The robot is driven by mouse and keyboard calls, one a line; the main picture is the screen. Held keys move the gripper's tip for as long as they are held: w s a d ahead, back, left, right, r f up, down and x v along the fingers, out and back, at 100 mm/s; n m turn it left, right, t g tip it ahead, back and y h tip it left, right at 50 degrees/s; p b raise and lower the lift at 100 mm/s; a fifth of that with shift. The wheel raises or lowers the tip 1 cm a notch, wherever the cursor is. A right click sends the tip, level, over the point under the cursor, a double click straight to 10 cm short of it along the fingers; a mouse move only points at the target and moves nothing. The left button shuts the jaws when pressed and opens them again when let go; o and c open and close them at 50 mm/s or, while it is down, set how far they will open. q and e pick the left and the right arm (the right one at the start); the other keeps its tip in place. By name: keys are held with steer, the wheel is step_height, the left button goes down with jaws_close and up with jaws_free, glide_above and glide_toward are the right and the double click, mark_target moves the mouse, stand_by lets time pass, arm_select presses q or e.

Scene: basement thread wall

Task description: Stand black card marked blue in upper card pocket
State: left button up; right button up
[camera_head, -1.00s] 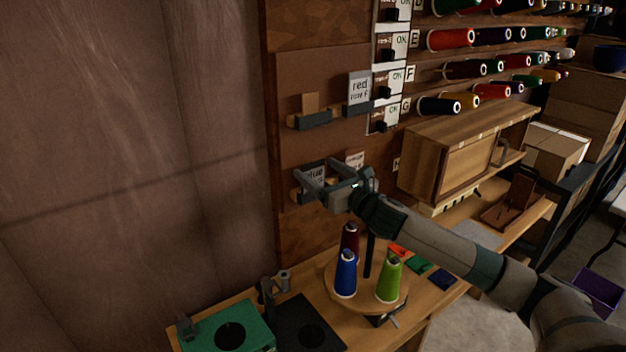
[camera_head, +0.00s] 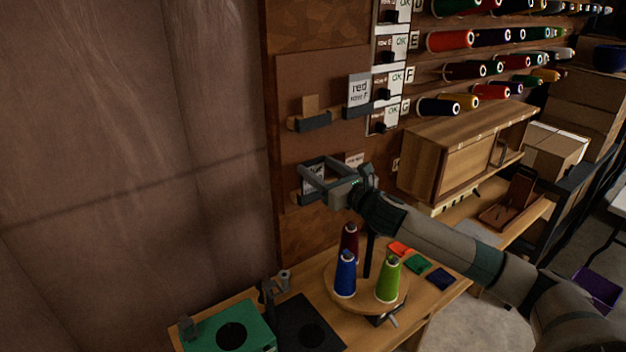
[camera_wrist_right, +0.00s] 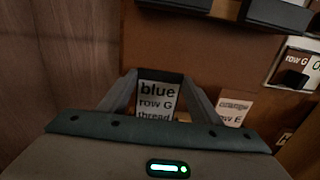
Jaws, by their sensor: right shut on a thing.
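The black card marked blue (camera_wrist_right: 157,98) shows a white label reading "blue row G thread" in the right wrist view. My right gripper (camera_wrist_right: 160,76) is shut on it. In the head view the right gripper (camera_head: 312,168) is at the lower left pocket (camera_head: 303,198), and its fingers partly hide the card (camera_head: 313,184). I cannot tell whether the card touches that pocket. My left gripper is not in view.
A card labelled red row F (camera_head: 359,88) stands in the upper right pocket (camera_head: 357,110). An orange row E card (camera_wrist_right: 235,109) is right of the gripper. Blue, green and dark red thread cones (camera_head: 345,276) stand on a round stand below. A wooden cabinet (camera_head: 465,155) is to the right.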

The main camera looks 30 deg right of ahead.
steer(key=shift+r+p, duration=1.55)
steer(key=shift+r, duration=0.25)
steer(key=shift+f, duration=0.15)
